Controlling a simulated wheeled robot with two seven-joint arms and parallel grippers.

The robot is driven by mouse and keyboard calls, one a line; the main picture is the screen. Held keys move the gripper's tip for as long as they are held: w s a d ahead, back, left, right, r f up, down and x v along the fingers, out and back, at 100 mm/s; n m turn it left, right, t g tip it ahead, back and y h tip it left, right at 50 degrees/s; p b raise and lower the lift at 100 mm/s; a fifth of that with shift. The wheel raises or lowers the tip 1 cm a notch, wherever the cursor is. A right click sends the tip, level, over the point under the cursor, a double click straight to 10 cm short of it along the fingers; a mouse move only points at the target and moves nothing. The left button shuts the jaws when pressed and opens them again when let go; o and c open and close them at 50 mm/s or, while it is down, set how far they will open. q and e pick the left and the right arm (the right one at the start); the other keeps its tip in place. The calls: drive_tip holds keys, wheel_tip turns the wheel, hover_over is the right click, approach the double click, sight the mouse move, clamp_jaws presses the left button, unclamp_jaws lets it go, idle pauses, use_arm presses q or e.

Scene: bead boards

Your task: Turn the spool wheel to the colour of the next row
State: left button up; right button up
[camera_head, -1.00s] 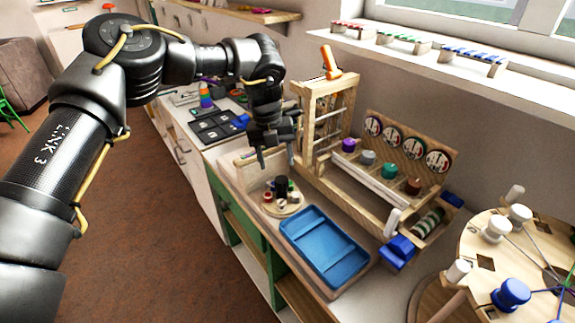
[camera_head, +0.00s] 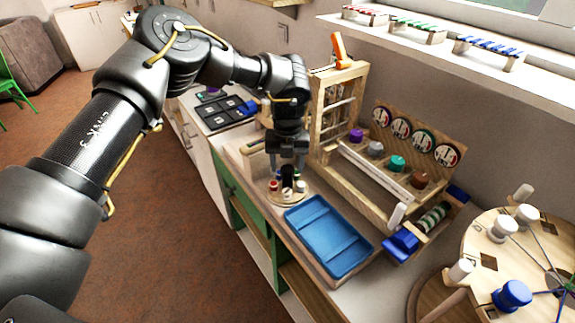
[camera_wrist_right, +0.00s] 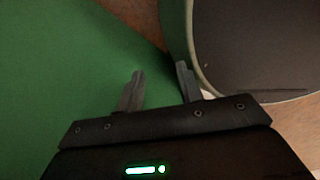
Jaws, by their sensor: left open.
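The spool wheel (camera_head: 291,198) is a small round wooden disc with red, white and dark spools standing on it, on the bench left of the blue tray. My left gripper (camera_head: 287,170) points down right over the wheel. Its two fingers are apart, one on each side of the dark middle spools. I cannot tell whether they touch anything. My right gripper (camera_wrist_right: 160,72) shows only in the right wrist view, with its fingers apart and nothing between them.
A blue tray (camera_head: 325,236) lies to the right of the wheel. A wooden frame (camera_head: 338,105) and a rack with coloured knobs (camera_head: 397,163) stand behind. A round wooden stand (camera_head: 480,255) is at right. Green fabric-like surface (camera_wrist_right: 70,60) fills the right wrist view's left.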

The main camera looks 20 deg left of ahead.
use_arm(q)
drive_tip(key=shift+f, duration=0.7)
drive_tip(key=c, duration=1)
